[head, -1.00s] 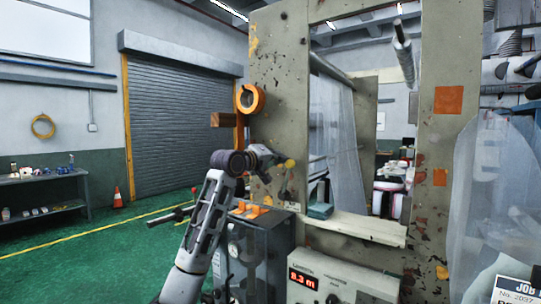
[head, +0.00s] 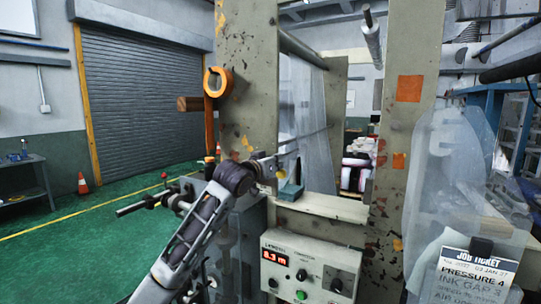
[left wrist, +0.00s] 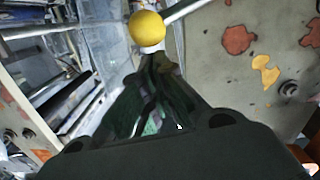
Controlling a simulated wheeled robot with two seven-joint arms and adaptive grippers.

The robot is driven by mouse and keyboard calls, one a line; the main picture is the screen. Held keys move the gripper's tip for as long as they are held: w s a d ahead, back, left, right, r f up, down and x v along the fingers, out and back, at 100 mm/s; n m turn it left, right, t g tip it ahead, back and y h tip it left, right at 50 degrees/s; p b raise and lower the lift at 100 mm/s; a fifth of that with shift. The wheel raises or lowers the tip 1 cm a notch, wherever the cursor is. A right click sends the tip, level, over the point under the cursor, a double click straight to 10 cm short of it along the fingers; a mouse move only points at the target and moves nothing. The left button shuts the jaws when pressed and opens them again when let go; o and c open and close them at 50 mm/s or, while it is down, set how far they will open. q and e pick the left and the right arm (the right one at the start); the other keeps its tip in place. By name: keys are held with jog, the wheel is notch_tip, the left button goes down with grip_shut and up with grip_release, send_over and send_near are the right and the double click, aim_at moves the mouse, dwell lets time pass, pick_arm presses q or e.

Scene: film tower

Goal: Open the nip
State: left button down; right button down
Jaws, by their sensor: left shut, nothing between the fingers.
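A yellow ball knob (left wrist: 147,28) sits on a pale rod in the left wrist view, just beyond my left fingertips (left wrist: 150,62). In the head view a small yellow spot (head: 281,175), likely this knob, shows beside my left gripper (head: 272,166). The gripper is shut and empty, in front of the machine's worn grey-beige left upright (head: 236,80). I cannot tell whether the fingertips touch the knob. The rollers behind the frame are partly hidden by translucent film (head: 312,110). My right gripper is out of view.
A control box (head: 312,265) with a red display stands below the frame's ledge (head: 325,205). An orange ring (head: 217,81) is on the left upright. A job ticket (head: 477,275) hangs at lower right by translucent film. Green floor (head: 70,260) is open at left.

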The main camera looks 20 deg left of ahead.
pick_arm(q)
jog(key=shift+d+f+m, duration=0.3)
jog(key=shift+f+m, duration=0.1)
jog(key=shift+f, duration=0.1)
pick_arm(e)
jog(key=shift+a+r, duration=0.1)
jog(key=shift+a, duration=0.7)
